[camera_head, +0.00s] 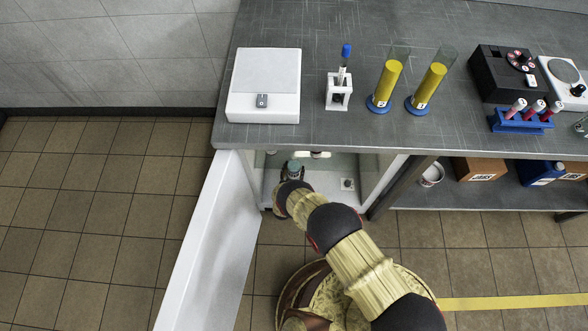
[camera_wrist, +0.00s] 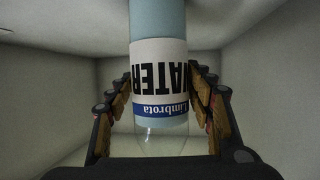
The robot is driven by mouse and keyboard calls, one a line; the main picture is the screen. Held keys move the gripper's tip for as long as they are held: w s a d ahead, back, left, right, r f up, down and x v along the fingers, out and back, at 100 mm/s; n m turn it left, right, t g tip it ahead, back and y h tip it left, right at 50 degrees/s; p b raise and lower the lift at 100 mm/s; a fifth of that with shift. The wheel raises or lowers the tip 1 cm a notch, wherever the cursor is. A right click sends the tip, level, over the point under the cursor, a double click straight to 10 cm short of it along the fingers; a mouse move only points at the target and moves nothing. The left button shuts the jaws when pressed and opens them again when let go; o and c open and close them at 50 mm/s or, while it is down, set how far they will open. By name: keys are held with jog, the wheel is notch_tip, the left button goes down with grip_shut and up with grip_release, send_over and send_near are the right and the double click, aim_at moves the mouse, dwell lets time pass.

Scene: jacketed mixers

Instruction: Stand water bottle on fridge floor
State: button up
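The water bottle (camera_wrist: 160,75) stands between my fingers in the wrist view, with a pale blue body, a white label and a blue band. Its lettering appears upside down in that picture, and its top end is cut off. My gripper (camera_wrist: 162,95) has a finger against each side of it and looks shut on it. In the head view my gripper (camera_head: 291,182) reaches into the open fridge (camera_head: 372,170), and a teal part of the bottle (camera_head: 294,165) shows beyond it. Light fridge walls surround the bottle in the wrist view. Whether its base touches the floor is hidden.
The white fridge door (camera_head: 212,240) stands open left of my arm. The grey bench top (camera_head: 420,130) overhangs the fridge. It carries a white box (camera_head: 263,85), yellow cylinders (camera_head: 385,85) and a blue tube rack (camera_head: 520,122). A lower shelf (camera_head: 480,195) lies to the right.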

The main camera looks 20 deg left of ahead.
jog(key=shift+o, duration=1.4)
jog(key=p+v, duration=0.4)
jog(key=v, duration=0.8)
jog(key=shift+r, duration=0.1)
